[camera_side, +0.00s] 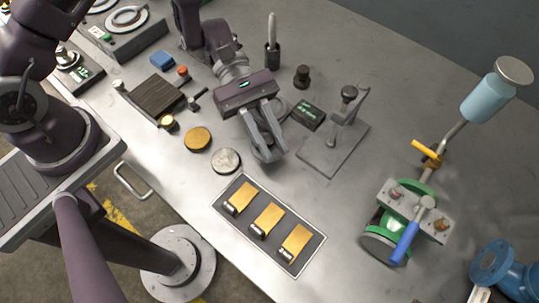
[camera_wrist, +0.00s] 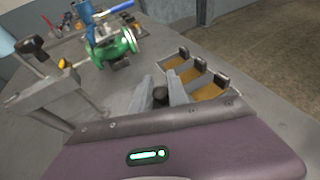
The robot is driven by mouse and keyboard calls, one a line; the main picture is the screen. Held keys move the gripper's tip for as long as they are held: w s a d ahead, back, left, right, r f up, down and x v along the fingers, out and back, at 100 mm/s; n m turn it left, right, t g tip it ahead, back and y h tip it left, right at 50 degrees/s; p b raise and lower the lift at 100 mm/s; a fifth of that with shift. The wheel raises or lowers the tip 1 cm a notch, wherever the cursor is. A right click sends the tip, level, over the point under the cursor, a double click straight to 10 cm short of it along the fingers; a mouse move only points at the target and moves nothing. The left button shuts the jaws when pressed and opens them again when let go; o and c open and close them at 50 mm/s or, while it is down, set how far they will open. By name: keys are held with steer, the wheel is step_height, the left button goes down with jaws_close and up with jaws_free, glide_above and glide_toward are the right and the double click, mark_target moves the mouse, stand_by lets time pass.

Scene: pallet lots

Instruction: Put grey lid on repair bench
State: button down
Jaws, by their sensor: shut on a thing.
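My gripper (camera_side: 267,152) is over the metal table, between the round grey disc and the press stand. In the wrist view its fingers (camera_wrist: 161,88) are shut on a small dark knob (camera_wrist: 160,97). Whether this knob belongs to the grey lid, I cannot tell; the fingers hide most of what is held. A flat grey disc (camera_side: 226,161) lies on the table to the left of the gripper in the side view, apart from it. The metal tabletop (camera_side: 344,218) carries all of this; no part of it is clearly marked as a repair bench.
A tray (camera_side: 219,204) with three gold blocks is in front of the gripper. A press stand (camera_side: 343,125) stands close right. A green valve with a blue-handled tool (camera_side: 405,240) is farther right. A brown disc (camera_side: 197,138) and a ribbed dark block (camera_side: 155,96) lie left.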

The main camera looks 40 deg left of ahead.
mark_target(271, 165)
step_height(271, 165, down, 6)
steer(key=shift+r, duration=0.1)
steer(key=c, duration=1.3)
jaws_free()
